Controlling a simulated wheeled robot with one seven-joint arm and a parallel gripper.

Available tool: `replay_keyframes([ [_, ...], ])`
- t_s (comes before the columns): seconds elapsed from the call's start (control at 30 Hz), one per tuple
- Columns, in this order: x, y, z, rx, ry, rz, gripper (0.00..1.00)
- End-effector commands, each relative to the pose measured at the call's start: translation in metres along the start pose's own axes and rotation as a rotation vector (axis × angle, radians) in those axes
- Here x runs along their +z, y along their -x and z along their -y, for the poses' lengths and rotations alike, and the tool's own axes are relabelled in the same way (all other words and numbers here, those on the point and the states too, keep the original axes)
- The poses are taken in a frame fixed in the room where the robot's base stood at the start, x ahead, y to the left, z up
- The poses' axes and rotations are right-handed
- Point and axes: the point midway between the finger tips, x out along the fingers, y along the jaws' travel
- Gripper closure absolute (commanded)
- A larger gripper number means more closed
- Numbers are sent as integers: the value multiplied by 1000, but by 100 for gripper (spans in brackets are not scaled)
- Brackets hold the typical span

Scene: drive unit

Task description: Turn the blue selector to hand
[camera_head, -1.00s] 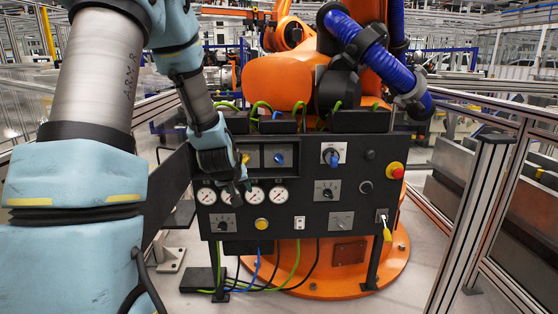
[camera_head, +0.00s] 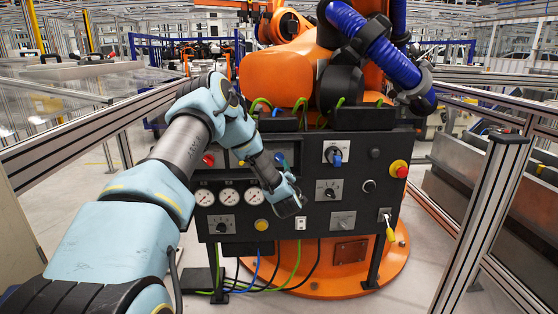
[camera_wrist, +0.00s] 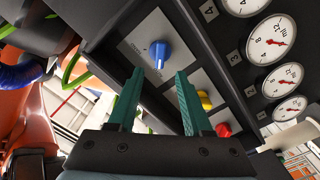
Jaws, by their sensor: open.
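A blue knob (camera_wrist: 160,52) sits on a pale plate in the wrist view, just beyond and between my open fingertips. A blue knob (camera_head: 280,159) shows in the head view, partly hidden by my arm. A second blue handle (camera_head: 334,156) sits on a white plate to its right. I cannot tell for certain which is the selector. My gripper (camera_head: 298,202) is in front of the panel's middle, below both blue parts in the picture. In the wrist view my gripper (camera_wrist: 157,76) is open and empty, apart from the knob. The knob's plate markings are unreadable.
The black panel (camera_head: 370,222) carries gauges (camera_head: 205,197), black selectors (camera_head: 327,189), a red emergency stop (camera_head: 399,169) and a yellow-tagged key (camera_head: 389,229). A metal post (camera_head: 480,225) stands at right.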

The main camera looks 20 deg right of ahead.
Motion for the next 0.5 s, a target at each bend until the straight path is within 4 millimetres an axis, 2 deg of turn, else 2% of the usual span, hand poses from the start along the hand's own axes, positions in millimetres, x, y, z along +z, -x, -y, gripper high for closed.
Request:
replay_keyframes([
  [0.2, -2, -41, -1, -1, 1, -1, 50],
  [0.5, 0, -72, 0, 1, -1, 2, 50],
])
